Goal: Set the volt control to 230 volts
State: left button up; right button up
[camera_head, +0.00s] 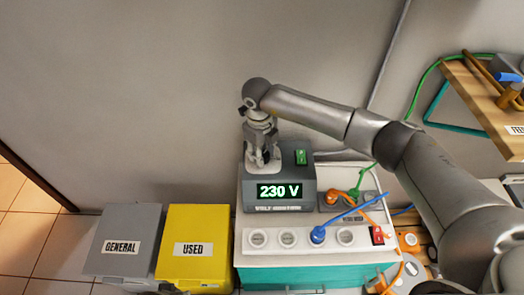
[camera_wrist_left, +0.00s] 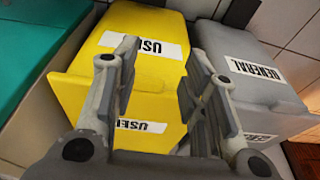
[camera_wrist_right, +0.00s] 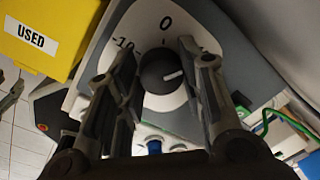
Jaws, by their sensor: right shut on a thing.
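The volt control is a dark grey box (camera_head: 288,205) with a green display (camera_head: 279,191) that reads 230 V. Its round black knob (camera_wrist_right: 157,74) with a white pointer line shows in the right wrist view, on a white dial marked 0 and -10. The pointer is turned to the right of the 0. My right gripper (camera_head: 262,163) comes down from above and is shut on the knob, one finger on each side; in the head view the gripper hides the knob. My left gripper (camera_wrist_left: 158,72) is open and empty above the yellow bin.
A yellow bin marked USED (camera_head: 193,266) and a grey bin marked GENERAL (camera_head: 122,218) stand at the left. A white unit (camera_head: 255,270) with sockets and a blue plug (camera_head: 318,235) is under the volt control. Orange, blue and green cables lie to the right.

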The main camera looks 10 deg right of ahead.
jog(key=o, duration=1)
jog(key=shift+o, duration=0.2)
notch_tip(320, 180, up, 12)
jog(key=shift+s+a, duration=0.25)
jog(key=shift+a, duration=0.05)
